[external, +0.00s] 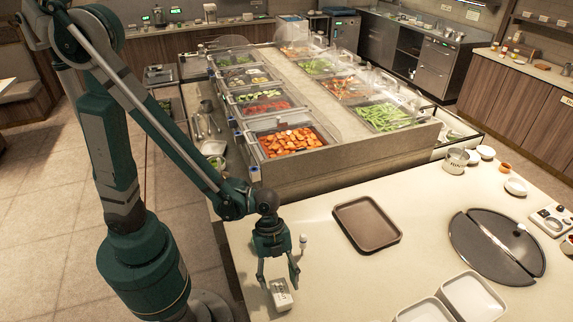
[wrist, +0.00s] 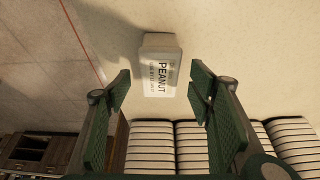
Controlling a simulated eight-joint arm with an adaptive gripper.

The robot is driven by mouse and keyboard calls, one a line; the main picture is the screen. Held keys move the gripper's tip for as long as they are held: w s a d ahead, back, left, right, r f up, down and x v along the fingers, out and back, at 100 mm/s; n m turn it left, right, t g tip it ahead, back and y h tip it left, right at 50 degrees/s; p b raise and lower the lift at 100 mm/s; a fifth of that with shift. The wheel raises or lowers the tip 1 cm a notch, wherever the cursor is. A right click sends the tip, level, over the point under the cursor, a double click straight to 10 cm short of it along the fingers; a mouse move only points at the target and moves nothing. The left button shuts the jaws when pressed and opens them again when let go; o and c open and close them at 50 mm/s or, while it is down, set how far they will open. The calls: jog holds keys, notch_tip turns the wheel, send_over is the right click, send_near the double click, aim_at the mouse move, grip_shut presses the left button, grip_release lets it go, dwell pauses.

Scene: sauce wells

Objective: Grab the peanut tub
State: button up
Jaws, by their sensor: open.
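The peanut tub (wrist: 160,72) is a small white container with PEANUT printed in dark letters. In the wrist view it lies ahead of my gripper (wrist: 160,88), roughly midway between the two open green fingers and a little beyond their tips. In the external view the white tub (external: 281,294) is on the cream counter near its front left edge. My gripper (external: 278,284) points down there with its fingers apart, close above the tub. I cannot tell from these views whether a finger touches it. Nothing is held.
A brown tray (external: 367,223) lies on the counter to the right. A dark round plate (external: 480,245) and white square dishes (external: 470,297) are farther right. A small white-topped bottle (external: 303,242) stands just behind my gripper. The food bar (external: 350,158) rises behind the counter.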

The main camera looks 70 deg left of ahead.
aim_at(280, 291)
jog(key=shift+b+x, duration=0.45)
jog(key=shift+x, duration=1.55)
jog(key=shift+f+b, duration=0.2)
jog(key=shift+b, duration=0.1)
jog(key=shift+c, duration=0.6)
jog(key=c, duration=1)
